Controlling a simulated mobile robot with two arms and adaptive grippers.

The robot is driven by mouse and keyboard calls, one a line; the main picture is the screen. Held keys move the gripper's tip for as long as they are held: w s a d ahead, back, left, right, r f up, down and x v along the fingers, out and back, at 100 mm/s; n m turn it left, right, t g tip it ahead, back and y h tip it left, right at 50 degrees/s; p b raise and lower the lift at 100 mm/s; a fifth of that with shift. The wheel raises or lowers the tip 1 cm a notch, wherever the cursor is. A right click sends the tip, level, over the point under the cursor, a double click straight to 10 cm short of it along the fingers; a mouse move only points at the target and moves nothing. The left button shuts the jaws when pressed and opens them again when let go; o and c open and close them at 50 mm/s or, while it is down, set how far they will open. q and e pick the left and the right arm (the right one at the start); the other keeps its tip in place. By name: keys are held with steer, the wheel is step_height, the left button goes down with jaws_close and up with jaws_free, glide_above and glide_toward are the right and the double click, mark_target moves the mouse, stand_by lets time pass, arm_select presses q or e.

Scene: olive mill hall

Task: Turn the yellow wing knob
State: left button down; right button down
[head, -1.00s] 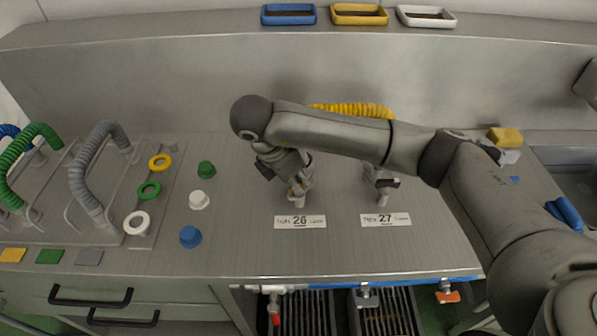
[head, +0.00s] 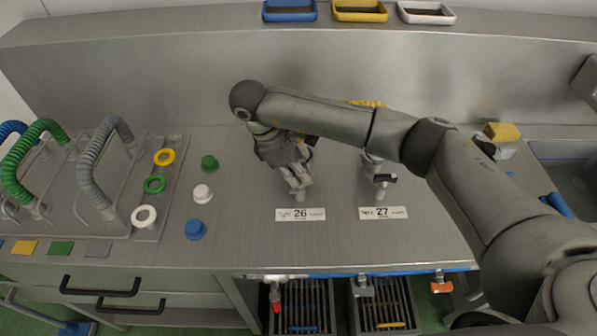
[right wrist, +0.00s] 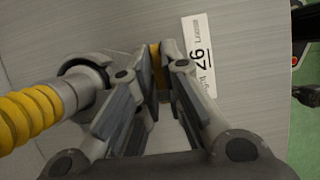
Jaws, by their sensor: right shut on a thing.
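My right gripper (head: 298,178) is over the fitting behind the label 26 (head: 300,214), its fingers pointing down toward the counter. In the right wrist view its fingers (right wrist: 158,72) are closed on the yellow wing knob (right wrist: 155,66), which shows as a narrow yellow strip between the pads. Most of the knob is hidden by the fingers, and in the head view I cannot make it out. My left gripper is not in view.
A ribbed yellow hose (right wrist: 38,112) lies beside the gripper. A second fitting (head: 382,180) stands to the right behind the label 27 (head: 383,212). Several caps, including a blue one (head: 195,230), and a rack with hoses (head: 110,160) are at left. The counter between is clear.

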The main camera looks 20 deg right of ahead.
steer(key=shift+s+f, duration=0.1)
steer(key=shift+f, duration=0.15)
steer(key=c, duration=1.6)
jaws_free()
steer(key=shift+o, duration=0.2)
steer(key=shift+r, duration=0.1)
steer(key=shift+r, duration=0.1)
steer(key=v, duration=1.1)
steer(key=shift+w+r, duration=0.25)
steer(key=shift+r, duration=0.1)
steer(key=shift+s+a+f, duration=0.1)
steer(key=shift+a, duration=0.05)
